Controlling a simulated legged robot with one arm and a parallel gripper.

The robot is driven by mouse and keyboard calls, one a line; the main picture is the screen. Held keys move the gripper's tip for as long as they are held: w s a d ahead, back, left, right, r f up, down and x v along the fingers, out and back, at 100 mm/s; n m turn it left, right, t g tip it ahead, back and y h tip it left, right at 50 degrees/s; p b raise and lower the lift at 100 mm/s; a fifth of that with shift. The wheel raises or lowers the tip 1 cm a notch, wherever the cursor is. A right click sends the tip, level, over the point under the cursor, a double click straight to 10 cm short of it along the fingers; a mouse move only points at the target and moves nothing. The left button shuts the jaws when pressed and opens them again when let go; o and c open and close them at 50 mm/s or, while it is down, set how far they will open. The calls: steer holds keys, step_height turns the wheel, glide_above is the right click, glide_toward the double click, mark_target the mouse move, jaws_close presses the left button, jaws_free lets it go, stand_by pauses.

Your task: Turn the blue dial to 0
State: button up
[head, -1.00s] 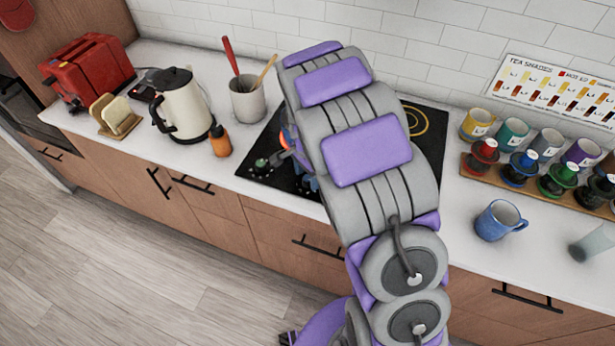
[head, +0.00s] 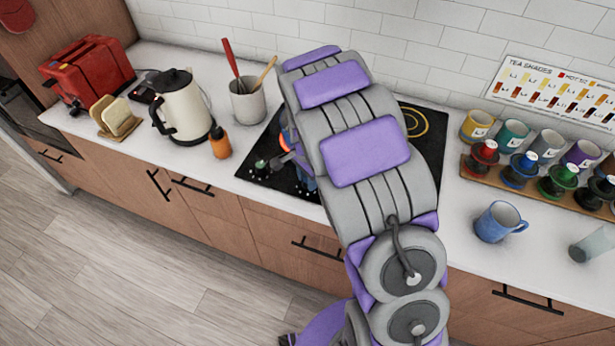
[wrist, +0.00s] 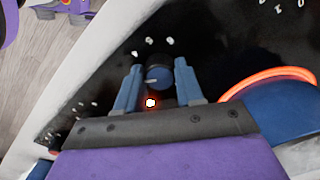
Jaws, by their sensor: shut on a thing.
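The blue dial (wrist: 159,79) shows in the wrist view on the black cooktop (wrist: 215,40). A light pointer mark on it faces the lower left of that picture. Small white marks are printed around it, too blurred to read. My gripper (wrist: 158,67) has its two blue fingers on either side of the dial and is shut on it. In the head view my arm hides the dial and most of the cooktop (head: 428,160).
An orange-glowing burner ring (wrist: 268,78) lies close to the right finger. In the head view a cream kettle (head: 183,108), an orange bottle (head: 220,144) and a utensil crock (head: 247,101) stand left of the cooktop. A blue mug (head: 497,222) stands to its right.

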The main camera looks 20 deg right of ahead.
steer(key=shift+r+n, duration=0.1)
steer(key=shift+n, duration=0.2)
steer(key=n+p, duration=0.3)
steer(key=n, duration=0.1)
steer(key=shift+n, duration=0.3)
steer(key=n+p, duration=0.2)
steer(key=n, duration=0.4)
steer(key=shift+p, duration=0.35)
steer(key=n+p, duration=0.2)
steer(key=n, duration=0.4)
steer(key=shift+n, duration=0.4)
steer(key=n+p, duration=0.2)
steer(key=n, duration=0.3)
steer(key=shift+w+n, duration=0.1)
steer(key=shift+n, duration=0.3)
steer(key=shift+p, duration=0.35)
steer(key=o, duration=1)
steer(key=shift+o, duration=0.2)
